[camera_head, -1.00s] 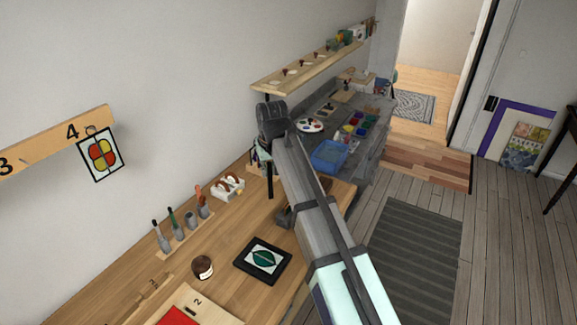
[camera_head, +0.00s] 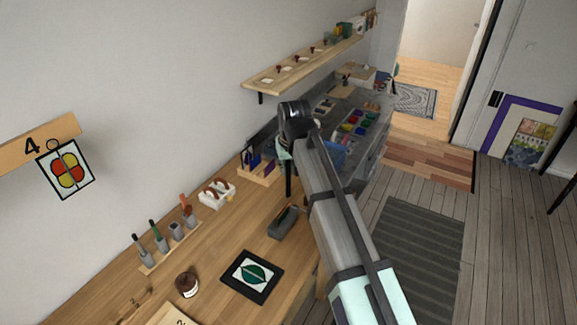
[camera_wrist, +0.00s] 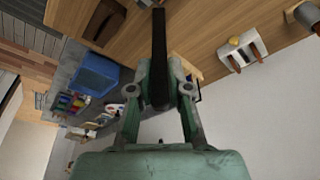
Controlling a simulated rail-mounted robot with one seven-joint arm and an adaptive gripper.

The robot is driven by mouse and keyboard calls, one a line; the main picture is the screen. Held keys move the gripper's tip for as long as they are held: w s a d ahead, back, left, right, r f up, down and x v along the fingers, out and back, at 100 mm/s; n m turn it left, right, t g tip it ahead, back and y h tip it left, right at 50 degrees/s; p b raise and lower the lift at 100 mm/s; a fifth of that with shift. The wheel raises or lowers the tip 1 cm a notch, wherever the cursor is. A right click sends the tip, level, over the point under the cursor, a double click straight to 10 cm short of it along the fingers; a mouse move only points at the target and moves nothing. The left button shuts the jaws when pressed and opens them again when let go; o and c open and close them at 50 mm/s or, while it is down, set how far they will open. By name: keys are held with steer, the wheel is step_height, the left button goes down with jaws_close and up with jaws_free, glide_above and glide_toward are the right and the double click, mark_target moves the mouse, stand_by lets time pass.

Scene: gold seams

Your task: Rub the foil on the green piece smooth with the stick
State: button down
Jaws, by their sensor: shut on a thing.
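The green piece (camera_head: 252,272) is a leaf shape on a white square, lying on a black board (camera_head: 233,284) on the wooden bench in the head view. My gripper (camera_wrist: 160,95) is shut on the stick (camera_wrist: 159,50), a dark straight rod that points away from the palm in the wrist view. In the head view the stick (camera_head: 288,180) hangs down over the bench, behind and to the right of the green piece and apart from it. My arm partly hides the gripper there. The foil's surface is too small to judge.
A grey box (camera_head: 283,224) stands between the green piece and the stick. A brown jar (camera_head: 187,284) is left of the board. A brush rack (camera_head: 170,250), a white holder (camera_head: 217,196) and a wooden holder (camera_head: 258,176) line the wall side.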

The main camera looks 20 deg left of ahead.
step_height(320, 180, down, 2)
steer(key=shift+b, duration=0.5)
steer(key=s+a+p, duration=0.1)
steer(key=s, duration=0.6)
steer(key=shift+s+a+f, duration=0.15)
steer(key=shift+s+a, duration=0.05)
steer(key=shift+a, duration=0.05)
steer(key=shift+f+p, duration=0.35)
steer(key=shift+p, duration=0.1)
stand_by(2.2)
steer(key=shift+w, duration=0.15)
